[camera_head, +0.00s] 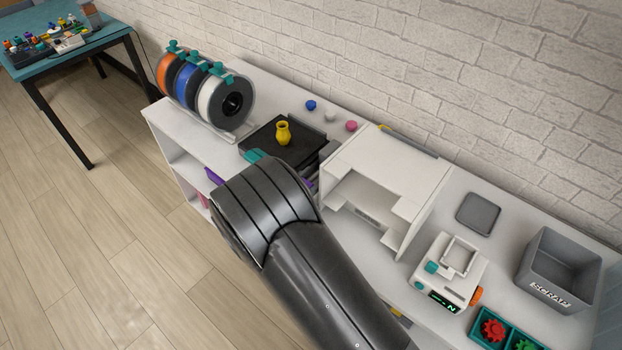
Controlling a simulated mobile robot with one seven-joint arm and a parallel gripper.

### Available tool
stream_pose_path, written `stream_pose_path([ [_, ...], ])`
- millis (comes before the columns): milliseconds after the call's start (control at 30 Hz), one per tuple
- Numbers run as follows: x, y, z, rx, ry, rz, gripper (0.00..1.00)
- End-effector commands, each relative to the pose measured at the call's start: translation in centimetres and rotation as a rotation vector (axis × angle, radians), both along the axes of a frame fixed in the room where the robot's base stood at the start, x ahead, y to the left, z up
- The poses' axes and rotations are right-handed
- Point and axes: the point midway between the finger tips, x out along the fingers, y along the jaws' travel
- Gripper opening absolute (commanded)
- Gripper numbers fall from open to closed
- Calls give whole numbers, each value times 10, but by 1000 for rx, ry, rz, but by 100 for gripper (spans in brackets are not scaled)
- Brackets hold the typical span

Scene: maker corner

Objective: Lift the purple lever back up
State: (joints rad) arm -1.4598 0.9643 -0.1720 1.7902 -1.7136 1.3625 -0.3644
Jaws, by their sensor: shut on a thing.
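A small purple piece (308,184), which looks like part of the purple lever, shows just beyond my arm, by the left side of the white machine (400,165). Most of it is hidden behind my arm, so its tilt cannot be seen. A dark grey part of my gripper (325,158) shows between the black plate and the white machine, close to the purple piece. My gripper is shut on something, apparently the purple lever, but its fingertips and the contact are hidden.
A yellow vase (283,133) stands on a black plate (262,139) beside my arm. Filament spools (205,90) stand at the left end of the bench. To the right are a small white device (447,270), a grey lid (478,213) and a scrap bin (562,270).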

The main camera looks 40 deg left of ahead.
Motion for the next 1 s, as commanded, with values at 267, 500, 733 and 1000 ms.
stream_pose_path([
  [267, 1, 0, 6, 3, 41, -2, 0],
  [500, 5, 0, 24, 5, 185, -3, 0],
  [733, 10, 0, 40, 3, 238, 0, 0],
  [1000, 11, 0, 43, 1, 234, 0, 0],
])
